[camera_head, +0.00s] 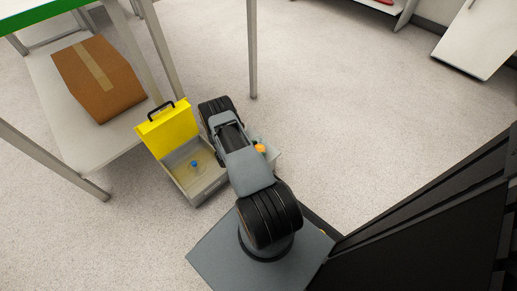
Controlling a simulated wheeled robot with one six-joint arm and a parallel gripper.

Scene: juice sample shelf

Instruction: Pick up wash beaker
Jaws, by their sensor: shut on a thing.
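My arm reaches up the middle of the picture from my grey base and hides what lies under it. My gripper at its end is hidden, so I see neither its fingers nor anything in them. I cannot make out a wash beaker. An open case with a yellow lid (168,130) and a grey tray (182,184) lies left of my arm. A small blue round thing (194,164) is in the tray. Right of my arm, a small orange thing (260,148) shows by a pale grey box (272,160), partly hidden by the arm.
A brown taped cardboard box (103,88) lies on the pale lower shelf (52,92) of a metal-legged table at the left. A table leg (252,50) stands beyond my arm. Speckled floor (345,100) is open to the right.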

